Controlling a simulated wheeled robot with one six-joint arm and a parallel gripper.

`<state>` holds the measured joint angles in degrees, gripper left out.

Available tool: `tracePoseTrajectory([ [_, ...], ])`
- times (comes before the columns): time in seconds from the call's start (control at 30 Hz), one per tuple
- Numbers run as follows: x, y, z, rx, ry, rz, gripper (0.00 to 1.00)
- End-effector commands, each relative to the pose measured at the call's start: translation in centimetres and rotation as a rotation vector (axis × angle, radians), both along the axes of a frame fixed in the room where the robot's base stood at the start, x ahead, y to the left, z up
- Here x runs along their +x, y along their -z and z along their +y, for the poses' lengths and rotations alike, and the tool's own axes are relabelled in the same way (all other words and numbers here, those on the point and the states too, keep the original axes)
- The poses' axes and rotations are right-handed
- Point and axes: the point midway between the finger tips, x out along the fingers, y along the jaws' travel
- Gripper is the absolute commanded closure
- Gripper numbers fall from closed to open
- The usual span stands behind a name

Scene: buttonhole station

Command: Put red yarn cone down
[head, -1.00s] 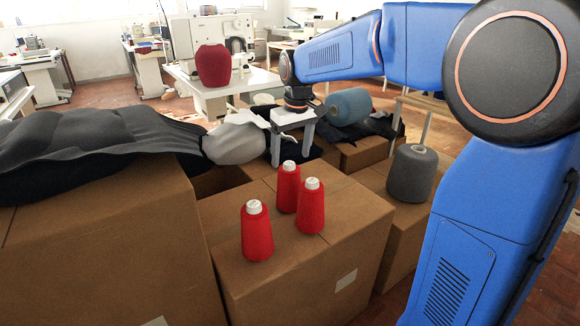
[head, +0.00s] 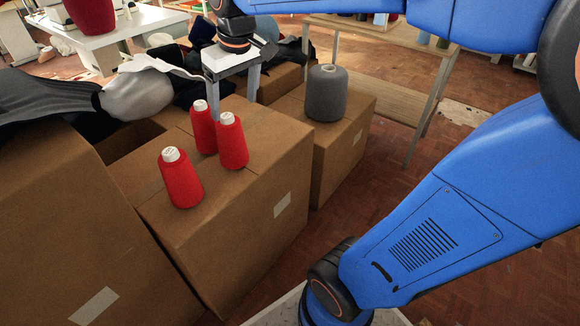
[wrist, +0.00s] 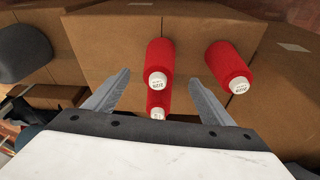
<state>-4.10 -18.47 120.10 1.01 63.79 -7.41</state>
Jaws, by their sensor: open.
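Three red yarn cones with white tops stand upright on a cardboard box in the head view: a front one (head: 181,182), a back one (head: 203,130) and a right one (head: 232,145). My gripper (head: 234,100) is open just behind the back and right cones, fingers pointing down. In the wrist view, the gripper (wrist: 159,77) shows its two fingers spread, with one red cone (wrist: 160,58) and the white top of another (wrist: 157,112) seen between them. The third cone (wrist: 229,66) lies outside the right finger. No cone appears gripped.
The cardboard box (head: 250,205) under the cones has bare top around them. A grey cone (head: 327,94) stands on another box to the right. Dark cloth and a pale grey rounded object (head: 137,95) lie at the left. A large dark red cone (head: 91,14) stands on a table behind.

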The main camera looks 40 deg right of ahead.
Motion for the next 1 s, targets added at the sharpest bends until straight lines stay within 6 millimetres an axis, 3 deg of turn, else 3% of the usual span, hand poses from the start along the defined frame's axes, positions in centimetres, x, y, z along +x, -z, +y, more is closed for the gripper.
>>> tracePoseTrajectory([
  [0.03,-1.9,0.3,-0.4,0.002,0.016,-0.014,0.23],
  [0.2,-7.2,2.2,-1.5,0.009,0.067,-0.056,0.23],
  [0.5,-15.6,7.0,-2.9,0.022,0.150,-0.126,0.23],
  [0.7,-18.4,9.3,-3.2,0.028,0.181,-0.152,0.23],
  [0.73,-18.6,9.5,-3.3,0.028,0.184,-0.155,0.19],
  [1.0,-18.5,9.4,-3.3,0.031,0.193,-0.153,0.19],
])
